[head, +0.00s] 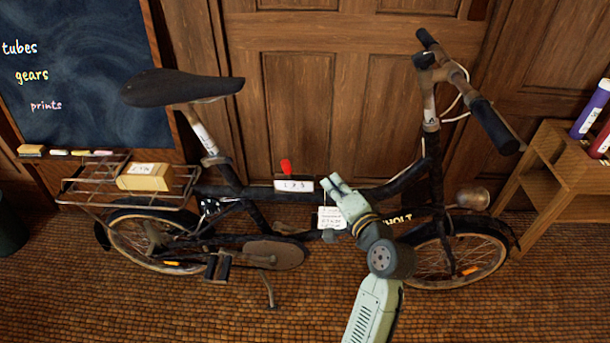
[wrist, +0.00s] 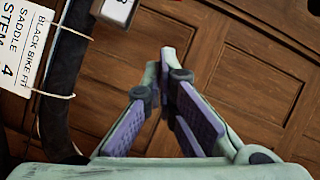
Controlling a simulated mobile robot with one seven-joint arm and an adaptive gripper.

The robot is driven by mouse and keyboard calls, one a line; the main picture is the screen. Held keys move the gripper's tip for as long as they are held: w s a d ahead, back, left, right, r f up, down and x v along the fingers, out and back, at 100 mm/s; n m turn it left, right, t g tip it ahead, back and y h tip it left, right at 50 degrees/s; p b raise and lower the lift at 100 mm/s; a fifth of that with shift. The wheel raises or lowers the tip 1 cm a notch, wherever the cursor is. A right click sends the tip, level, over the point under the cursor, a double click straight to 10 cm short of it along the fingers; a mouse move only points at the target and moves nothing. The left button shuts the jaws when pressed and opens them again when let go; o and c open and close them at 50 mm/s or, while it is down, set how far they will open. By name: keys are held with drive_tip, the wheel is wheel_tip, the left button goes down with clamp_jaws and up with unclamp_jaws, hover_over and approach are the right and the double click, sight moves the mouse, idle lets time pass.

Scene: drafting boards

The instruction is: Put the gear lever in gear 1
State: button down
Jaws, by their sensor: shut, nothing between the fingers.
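The gear lever (head: 286,167) is a small red lever on the bicycle's top tube, upright above the left part of a white number plate (head: 293,185). The plate's digits are small, and I cannot tell which gear the lever is in. My gripper (head: 331,180) is shut and empty, just right of the plate and apart from the lever. In the wrist view my gripper's fingertips (wrist: 163,58) meet in front of the wooden door. The plate's edge (wrist: 118,10) shows at the top there; the lever is mostly out of frame.
A paper tag (head: 332,218) hangs from the black bicycle frame (head: 400,187) just below my gripper; it also shows in the wrist view (wrist: 22,50). The saddle (head: 180,87) is at upper left, the handlebar (head: 493,125) at right. A wooden door (head: 320,100) stands behind.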

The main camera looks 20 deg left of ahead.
sight(290, 175)
drive_tip(key=shift+m, duration=0.8)
drive_tip(key=x, duration=0.3)
drive_tip(key=s+a+p+x, duration=0.1)
drive_tip(key=x, duration=0.2)
drive_tip(key=p+x, duration=0.1)
drive_tip(key=x, duration=0.3)
drive_tip(key=shift+s+a+f, duration=0.1)
drive_tip(key=shift+s+a, duration=0.05)
drive_tip(key=shift+a, duration=0.25)
drive_tip(key=shift+s+a+f, duration=0.2)
drive_tip(key=shift+s+a, duration=0.1)
drive_tip(key=shift+a, duration=0.2)
drive_tip(key=a+r+n+p, duration=0.1)
drive_tip(key=p, duration=0.1)
drive_tip(key=shift+s+a+p, duration=0.1)
drive_tip(key=shift+s+p, duration=0.05)
drive_tip(key=shift+p, duration=0.25)
drive_tip(key=shift+s+a+f+n+h+p, duration=0.1)
drive_tip(key=shift+s+a+n+h+p, duration=0.05)
drive_tip(key=shift+a+n+h+p, duration=0.35)
drive_tip(key=shift+f, duration=0.2)
